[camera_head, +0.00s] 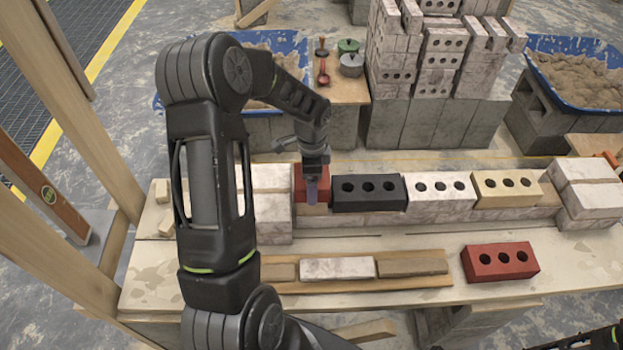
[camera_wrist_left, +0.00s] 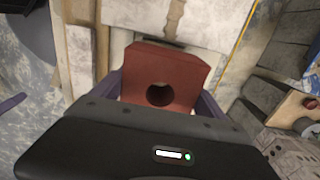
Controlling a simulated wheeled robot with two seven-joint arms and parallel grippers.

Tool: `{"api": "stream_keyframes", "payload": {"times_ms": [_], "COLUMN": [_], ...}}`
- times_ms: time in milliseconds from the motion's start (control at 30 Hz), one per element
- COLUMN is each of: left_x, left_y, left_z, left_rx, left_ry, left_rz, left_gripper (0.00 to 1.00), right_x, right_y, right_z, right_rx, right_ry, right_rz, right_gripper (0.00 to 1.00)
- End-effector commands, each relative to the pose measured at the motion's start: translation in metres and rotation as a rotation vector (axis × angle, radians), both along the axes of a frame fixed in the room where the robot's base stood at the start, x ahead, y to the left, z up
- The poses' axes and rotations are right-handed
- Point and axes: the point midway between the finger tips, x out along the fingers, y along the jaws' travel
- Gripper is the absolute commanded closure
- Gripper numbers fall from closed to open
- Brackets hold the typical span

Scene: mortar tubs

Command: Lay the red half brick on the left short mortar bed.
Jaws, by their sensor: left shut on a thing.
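The red half brick (camera_head: 299,186) is at the left end of the brick row, between the pale left end stack and the black brick. My left gripper (camera_head: 312,190) is shut on it from above. In the left wrist view the half brick (camera_wrist_left: 150,78), with one round hole, sits between the fingers of my left gripper (camera_wrist_left: 160,98). A tan patch (camera_head: 313,210) that looks like the left short mortar bed shows just under the brick. Whether the brick touches it I cannot tell. My right gripper is not seen.
A black brick (camera_head: 369,193), a white brick (camera_head: 440,191) and a yellow brick (camera_head: 508,189) stand in the row to the right. A full red brick (camera_head: 499,262) lies on the table in front. A board (camera_head: 365,284) with flat pieces lies to its left.

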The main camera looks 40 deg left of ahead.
Motion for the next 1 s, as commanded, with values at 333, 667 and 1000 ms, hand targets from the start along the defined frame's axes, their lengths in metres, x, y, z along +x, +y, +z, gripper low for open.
{"api": "stream_keyframes", "payload": {"times_ms": [333,667,1000], "left_x": [0.001,0.001,0.001], "left_y": [0.000,0.000,0.000], "left_z": [-0.035,-0.045,-0.045], "left_rx": [0.001,0.001,0.001], "left_ry": [-0.002,-0.003,-0.003], "left_rz": [0.001,0.000,0.000], "left_gripper": [0.89,0.89,0.89], "right_x": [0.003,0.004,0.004], "right_y": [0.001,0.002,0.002], "right_z": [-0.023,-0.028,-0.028], "right_rx": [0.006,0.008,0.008], "right_ry": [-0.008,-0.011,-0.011], "right_rz": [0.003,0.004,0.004], "right_gripper": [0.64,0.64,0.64]}}
